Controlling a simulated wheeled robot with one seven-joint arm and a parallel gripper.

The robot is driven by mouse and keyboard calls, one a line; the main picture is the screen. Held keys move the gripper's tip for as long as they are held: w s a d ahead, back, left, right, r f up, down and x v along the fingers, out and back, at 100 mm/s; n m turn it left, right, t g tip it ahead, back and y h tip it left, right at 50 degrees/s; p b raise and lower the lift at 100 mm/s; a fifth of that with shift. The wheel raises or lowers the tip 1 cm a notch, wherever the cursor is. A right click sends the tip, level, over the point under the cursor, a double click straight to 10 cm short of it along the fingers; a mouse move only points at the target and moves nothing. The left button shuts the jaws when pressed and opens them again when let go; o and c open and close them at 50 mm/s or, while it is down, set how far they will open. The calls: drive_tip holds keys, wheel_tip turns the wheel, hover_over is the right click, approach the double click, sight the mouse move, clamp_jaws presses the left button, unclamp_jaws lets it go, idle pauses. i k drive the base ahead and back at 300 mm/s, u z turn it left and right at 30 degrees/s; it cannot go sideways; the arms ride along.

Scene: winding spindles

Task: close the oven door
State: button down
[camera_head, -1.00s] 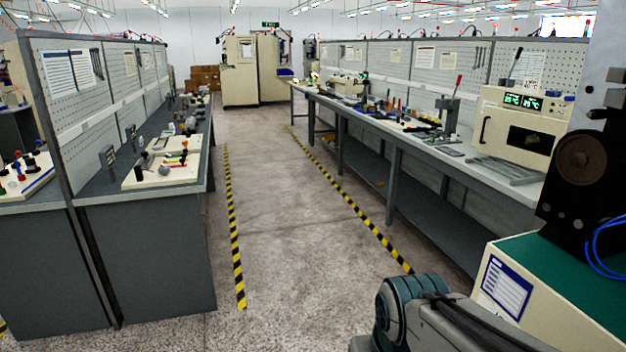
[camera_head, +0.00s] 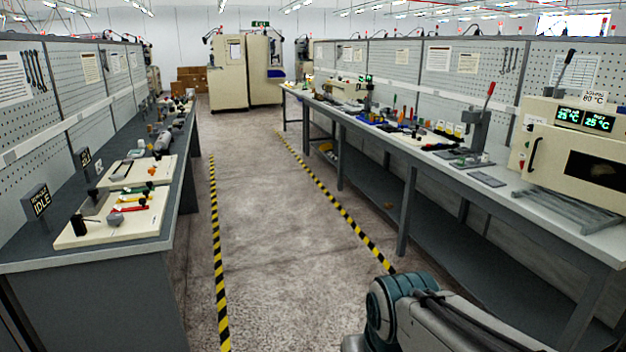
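The oven (camera_head: 542,110) is a cream box on the right bench, at the right edge of the head view. It has a green two-part digital display reading 25 °C and a sign reading 80 °C on top. Its cream door (camera_head: 552,142) has a dark window and a dark upright handle (camera_head: 533,155) at its left side. The door seems to stand a little off the oven's front, but I cannot tell how far it is open. The oven's right end is cut off by the picture edge. My gripper is out of view; only part of my arm shows at the bottom right.
A grey rack (camera_head: 560,207) lies on the bench before the oven. A lever press (camera_head: 478,135) and small tools stand farther along the right bench (camera_head: 512,197). The left bench (camera_head: 60,245) holds trays of parts. The aisle floor (camera_head: 270,240) between yellow-black stripes is clear.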

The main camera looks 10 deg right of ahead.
sight(589, 170)
drive_tip(key=i, duration=1.8)
drive_tip(key=z, duration=3.35)
drive_tip(key=i, duration=1.25)
drive_tip(key=u, duration=1.85)
drive_tip(key=i, duration=0.5)
